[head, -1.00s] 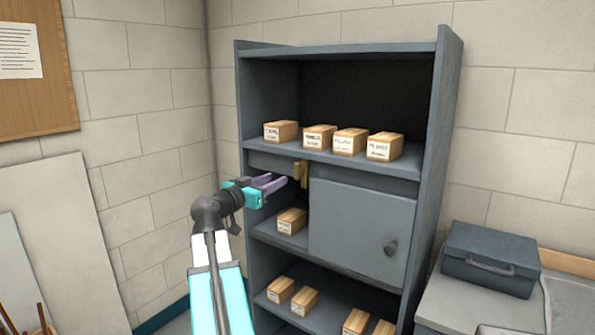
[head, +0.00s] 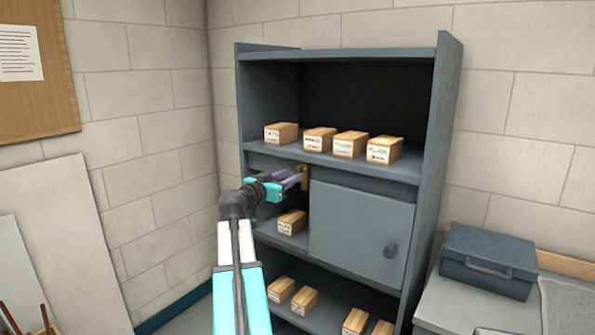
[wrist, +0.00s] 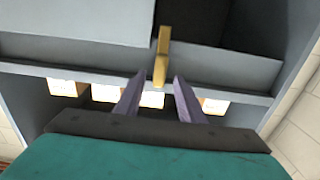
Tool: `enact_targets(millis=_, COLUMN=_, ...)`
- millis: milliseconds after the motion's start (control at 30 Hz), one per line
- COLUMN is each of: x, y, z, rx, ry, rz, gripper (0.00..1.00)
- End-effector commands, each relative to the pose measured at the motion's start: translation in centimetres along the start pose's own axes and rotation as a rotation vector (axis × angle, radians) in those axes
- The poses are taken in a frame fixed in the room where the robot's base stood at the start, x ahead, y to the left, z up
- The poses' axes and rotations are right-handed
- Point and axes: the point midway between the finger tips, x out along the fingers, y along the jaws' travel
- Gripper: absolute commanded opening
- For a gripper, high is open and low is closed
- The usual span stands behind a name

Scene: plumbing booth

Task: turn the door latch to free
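The brass-coloured door latch (head: 305,176) is on the shelf unit's front rail, by the upper left corner of the grey door (head: 350,228). In the wrist view the latch (wrist: 162,58) stands upright, with its lower end in line with the gap between my fingers. My gripper (head: 294,178) reaches it from the left in the head view. In the wrist view its two purple fingers are apart, one on each side of the latch line, and my gripper (wrist: 158,79) is open. Whether a finger touches the latch, I cannot tell.
The grey shelf unit (head: 449,130) holds several labelled wooden blocks, including one (head: 282,132) on the shelf above the latch and one (head: 292,221) below. A grey toolbox (head: 490,258) sits on the bench at right.

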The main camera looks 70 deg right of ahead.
Motion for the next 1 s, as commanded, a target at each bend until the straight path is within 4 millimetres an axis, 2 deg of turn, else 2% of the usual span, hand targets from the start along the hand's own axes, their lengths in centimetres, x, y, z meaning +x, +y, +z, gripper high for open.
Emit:
enact_targets(millis=200, x=3.2, y=-0.1, z=-0.2, rx=-0.001, ry=0.000, rz=0.001, gripper=0.36)
enact_targets(millis=400, x=4.9, y=0.0, z=-0.2, rx=-0.001, ry=0.000, rz=0.001, gripper=0.36)
enact_targets(millis=833, x=5.3, y=0.0, z=0.0, rx=0.000, ry=0.001, rz=0.000, gripper=0.36)
enact_targets(millis=867, x=5.3, y=0.0, z=0.0, rx=0.000, ry=0.000, rz=0.000, gripper=0.33)
enact_targets(millis=1000, x=5.3, y=0.0, z=0.0, rx=0.000, ry=0.000, rz=0.000, gripper=0.09)
